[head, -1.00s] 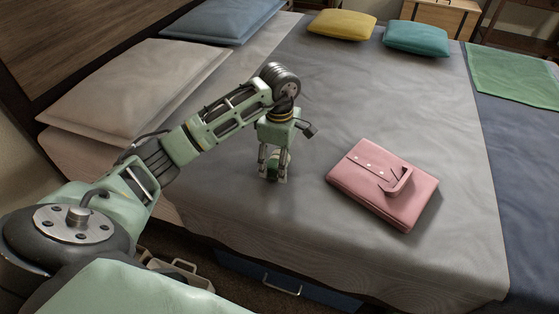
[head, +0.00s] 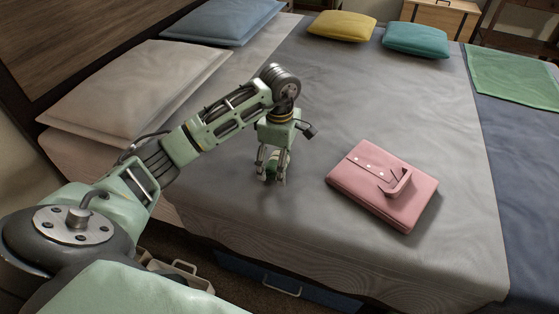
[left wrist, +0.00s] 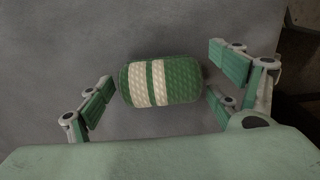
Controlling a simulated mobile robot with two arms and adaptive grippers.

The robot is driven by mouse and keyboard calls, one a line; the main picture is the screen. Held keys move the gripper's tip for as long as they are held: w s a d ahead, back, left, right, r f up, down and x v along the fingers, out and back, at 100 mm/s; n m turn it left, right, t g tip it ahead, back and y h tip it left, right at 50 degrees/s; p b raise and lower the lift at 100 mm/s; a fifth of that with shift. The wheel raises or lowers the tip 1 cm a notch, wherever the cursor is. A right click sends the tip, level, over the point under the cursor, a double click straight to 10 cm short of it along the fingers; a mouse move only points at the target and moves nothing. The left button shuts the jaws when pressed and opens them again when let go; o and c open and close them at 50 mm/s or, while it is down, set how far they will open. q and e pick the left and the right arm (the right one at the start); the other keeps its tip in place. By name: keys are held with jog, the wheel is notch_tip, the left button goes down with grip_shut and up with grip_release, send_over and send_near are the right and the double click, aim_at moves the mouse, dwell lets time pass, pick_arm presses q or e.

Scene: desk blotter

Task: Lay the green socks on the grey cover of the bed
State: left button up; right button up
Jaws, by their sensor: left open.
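The green socks (left wrist: 180,83) are a rolled bundle with cream stripes, lying on the grey cover (left wrist: 60,50) in the left wrist view. In the head view the bundle (head: 271,166) is small and partly hidden by my fingers, near the front edge of the grey cover (head: 330,120). My left gripper (head: 271,180) points down over the socks. In the wrist view its fingers (left wrist: 161,95) are spread on both sides of the bundle, with gaps between them and it. My right gripper is not in view.
A pink folder-like case (head: 384,184) lies on the cover to the right of the gripper. Pillows (head: 135,88) and yellow (head: 342,25) and teal (head: 416,39) cushions lie farther back. A blue drawer-like box (head: 283,281) is below the bed edge. The cover's middle is clear.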

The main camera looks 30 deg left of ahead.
pick_arm(q)
notch_tip(320, 180, up, 8)
jog(key=shift+r+p, duration=0.25)
jog(key=shift+p, duration=0.6)
notch_tip(320, 180, up, 4)
jog(key=shift+f+p, duration=0.15)
jog(key=shift+p, duration=0.15)
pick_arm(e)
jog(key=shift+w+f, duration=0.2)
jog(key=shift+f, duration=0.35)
